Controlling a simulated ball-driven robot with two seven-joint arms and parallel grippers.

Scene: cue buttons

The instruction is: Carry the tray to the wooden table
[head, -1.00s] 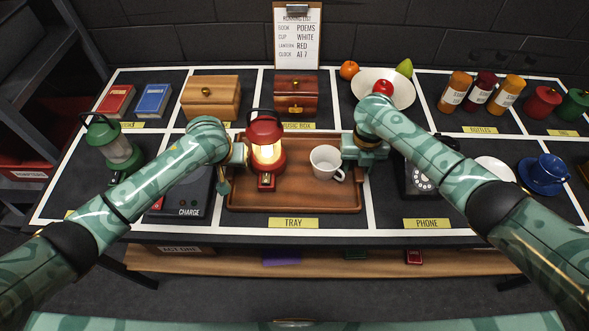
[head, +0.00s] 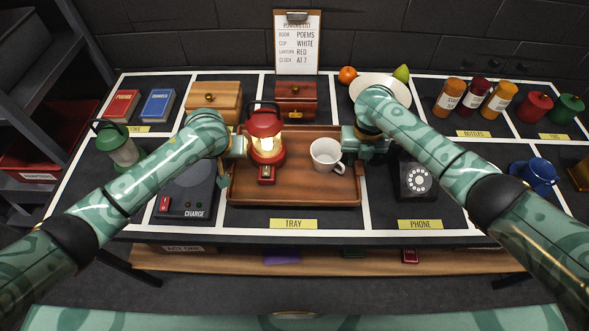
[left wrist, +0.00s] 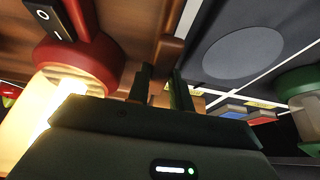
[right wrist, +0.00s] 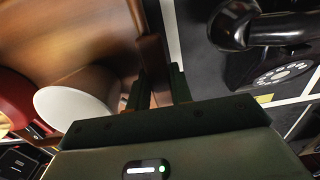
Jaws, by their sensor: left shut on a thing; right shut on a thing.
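The brown wooden tray (head: 290,195) is at the middle of the black bench, its front edge just behind the TRAY label. It carries a lit red lantern (head: 265,125) on its left and a white cup (head: 326,155) on its right. My left gripper (head: 238,147) is shut on the tray's left rim; its fingers also show in the left wrist view (left wrist: 160,78). My right gripper (head: 352,142) is shut on the right rim, as the right wrist view shows (right wrist: 160,80). I cannot make out a separate wooden table.
A charger (head: 188,190) lies left of the tray and a black telephone (head: 415,180) right of it. Two wooden boxes (head: 213,97) (head: 295,100) and a fruit plate (head: 385,83) stand behind. A green lantern (head: 122,148) is farther left. A wooden shelf (head: 330,261) runs below the bench.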

